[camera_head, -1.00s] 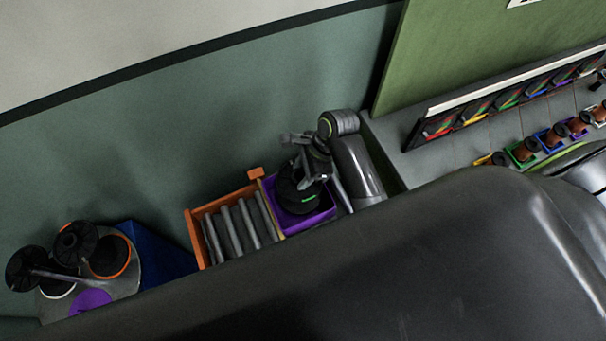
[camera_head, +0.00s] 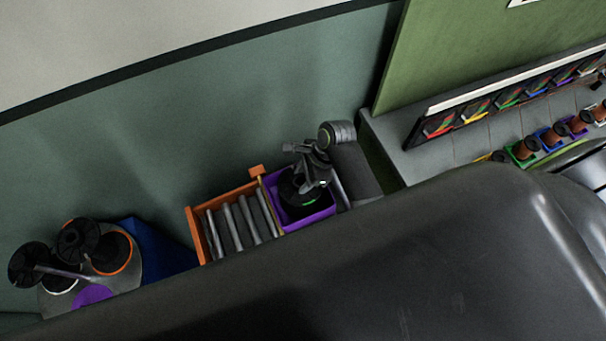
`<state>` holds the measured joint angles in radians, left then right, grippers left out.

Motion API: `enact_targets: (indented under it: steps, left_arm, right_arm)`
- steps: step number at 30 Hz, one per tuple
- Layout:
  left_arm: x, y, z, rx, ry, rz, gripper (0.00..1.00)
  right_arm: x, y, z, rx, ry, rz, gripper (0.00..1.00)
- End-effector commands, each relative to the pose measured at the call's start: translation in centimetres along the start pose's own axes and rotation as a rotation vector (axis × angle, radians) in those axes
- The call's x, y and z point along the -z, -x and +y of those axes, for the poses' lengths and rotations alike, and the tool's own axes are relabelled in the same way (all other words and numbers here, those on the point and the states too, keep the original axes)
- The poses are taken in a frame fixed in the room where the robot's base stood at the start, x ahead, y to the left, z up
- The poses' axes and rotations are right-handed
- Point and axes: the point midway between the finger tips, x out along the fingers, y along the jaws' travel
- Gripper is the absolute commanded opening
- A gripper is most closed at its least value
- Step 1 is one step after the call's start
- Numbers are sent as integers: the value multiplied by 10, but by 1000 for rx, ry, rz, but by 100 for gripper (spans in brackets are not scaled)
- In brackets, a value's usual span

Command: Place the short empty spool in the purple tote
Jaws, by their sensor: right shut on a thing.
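The purple tote (camera_head: 320,212) stands at the right end of the orange-framed roller rack, near the middle of the head view. A black spool (camera_head: 291,190), dark and empty-looking with a small green mark, is within the tote's outline. My right gripper (camera_head: 310,181) is over the tote and shut on this spool. The fingers partly cover the spool. I cannot tell whether the spool touches the tote floor. My left gripper is not in view.
The orange roller rack (camera_head: 193,231) adjoins the tote on the left. A grey stand (camera_head: 124,281) with several spools and a blue side is at far left. A grey shelf (camera_head: 455,143) with small coloured bins is at right.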

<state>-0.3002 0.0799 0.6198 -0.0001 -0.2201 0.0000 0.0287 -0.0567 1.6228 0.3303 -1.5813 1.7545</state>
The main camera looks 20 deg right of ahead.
Motion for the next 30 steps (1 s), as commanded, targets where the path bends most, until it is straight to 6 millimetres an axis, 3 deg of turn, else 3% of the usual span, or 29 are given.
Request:
enact_targets:
  steps: [1,2,6,19,23,30]
  left_arm:
    - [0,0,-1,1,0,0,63]
    - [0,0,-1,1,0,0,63]
    - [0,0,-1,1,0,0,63]
    - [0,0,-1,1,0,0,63]
    - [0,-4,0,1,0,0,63]
    - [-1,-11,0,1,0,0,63]
  right_arm:
    - [0,0,0,1,0,0,0]
    - [0,0,0,0,0,0,43]
    - [0,0,0,0,0,0,62]
    - [-4,8,-1,2,0,0,63]
    - [-4,23,-2,5,1,1,63]
    - [-3,70,-2,7,2,3,63]
